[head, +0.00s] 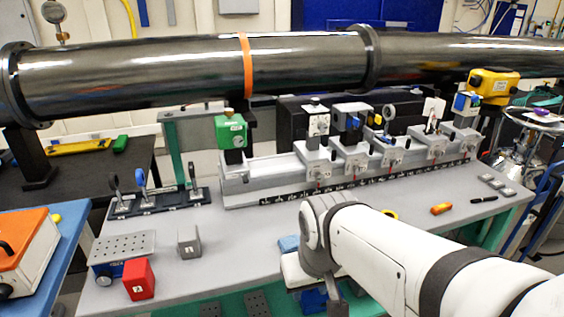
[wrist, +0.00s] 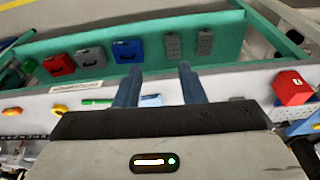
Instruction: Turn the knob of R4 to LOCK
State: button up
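A row of several grey carriers stands on the rail (head: 240,190) on the bench in the head view, each with a small red-marked knob low on its front. They include a left carrier (head: 317,160), middle carriers (head: 352,158) (head: 388,150) and right ones (head: 432,145) (head: 465,135). Their labels are too small to read, so I cannot tell which is R4 or how its knob is set. My gripper (wrist: 157,78) is open and empty in the wrist view, over the bench's front edge. In the head view its fingers are hidden, and it is apart from the carriers.
A long black beam pipe (head: 190,72) runs above the rail. A red cube (head: 139,279), grey block (head: 189,241) and optics stand (head: 158,202) are at left.

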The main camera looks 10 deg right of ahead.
jog(key=shift+o, duration=0.4)
jog(key=shift+a, duration=0.15)
jog(key=shift+o, duration=0.8)
jog(key=shift+a+f, duration=0.15)
jog(key=shift+a, duration=0.05)
jog(key=shift+o, duration=0.6)
jog(key=w+a+f+m+y+b, duration=0.3)
jog(key=w+a+m+y+b, duration=0.1)
jog(key=w+m+b, duration=0.1)
jog(key=w+m, duration=0.1)
jog(key=w, duration=0.1)
jog(key=shift+w+a+f+y+b, duration=0.3)
jog(key=shift+f+y, duration=0.05)
jog(key=shift+y, duration=0.05)
jog(key=w+m+t+y+b, duration=0.3)
jog(key=w+m, duration=0.2)
jog(key=w, duration=0.3)
jog(key=m+t+h+b, duration=0.7)
jog(key=m+t+b, duration=0.4)
jog(key=m, duration=1.3)
send_near(321, 179)
jog(key=w+f+t, duration=0.1)
jog(key=w, duration=0.7)
jog(key=shift+w+a+f+p, duration=0.1)
jog(key=shift+w+a+p, duration=0.2)
jog(key=shift+w, duration=0.1)
